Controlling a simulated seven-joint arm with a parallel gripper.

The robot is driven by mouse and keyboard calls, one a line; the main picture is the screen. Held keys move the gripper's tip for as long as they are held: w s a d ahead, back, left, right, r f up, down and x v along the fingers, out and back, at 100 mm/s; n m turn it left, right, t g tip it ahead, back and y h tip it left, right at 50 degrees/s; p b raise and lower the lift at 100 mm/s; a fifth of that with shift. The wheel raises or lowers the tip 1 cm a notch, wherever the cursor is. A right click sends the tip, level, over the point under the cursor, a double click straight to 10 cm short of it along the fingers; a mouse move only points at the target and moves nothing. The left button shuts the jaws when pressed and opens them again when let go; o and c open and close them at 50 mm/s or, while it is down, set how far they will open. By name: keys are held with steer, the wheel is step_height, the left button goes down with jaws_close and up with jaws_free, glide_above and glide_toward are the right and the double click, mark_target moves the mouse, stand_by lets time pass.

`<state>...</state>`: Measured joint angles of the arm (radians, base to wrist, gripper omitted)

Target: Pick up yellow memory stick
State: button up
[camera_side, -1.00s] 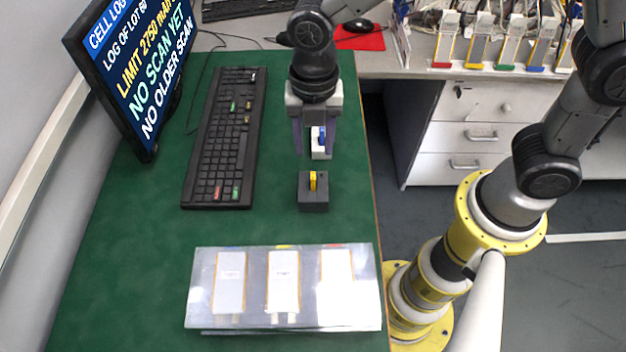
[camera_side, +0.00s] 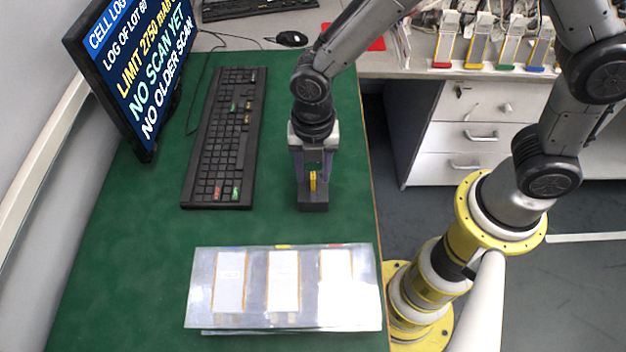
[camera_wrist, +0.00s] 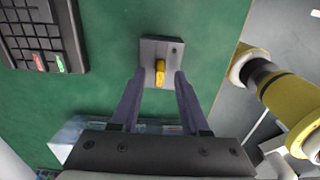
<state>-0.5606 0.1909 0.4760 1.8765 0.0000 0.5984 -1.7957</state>
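The yellow memory stick (camera_side: 313,181) stands upright in a small dark grey block (camera_side: 313,204) on the green mat. In the wrist view the stick (camera_wrist: 160,72) shows near the middle of the block (camera_wrist: 150,48), between my fingers. My gripper (camera_side: 313,178) is open and points down over the block. In the wrist view the fingertips (camera_wrist: 160,74) lie apart on either side of the stick, with a gap visible on both sides. Whether the fingers are level with the stick's top is hard to tell.
A black keyboard (camera_side: 225,137) lies to the left, with a monitor (camera_side: 135,75) beyond it. A clear tray (camera_side: 203,318) with three pale pouch cells lies in front of the block. Bare green mat (camera_side: 130,260) lies at the left front. The table's right edge is close to the block.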

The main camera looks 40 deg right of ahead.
jaws_close()
steer(key=shift+r, duration=0.15)
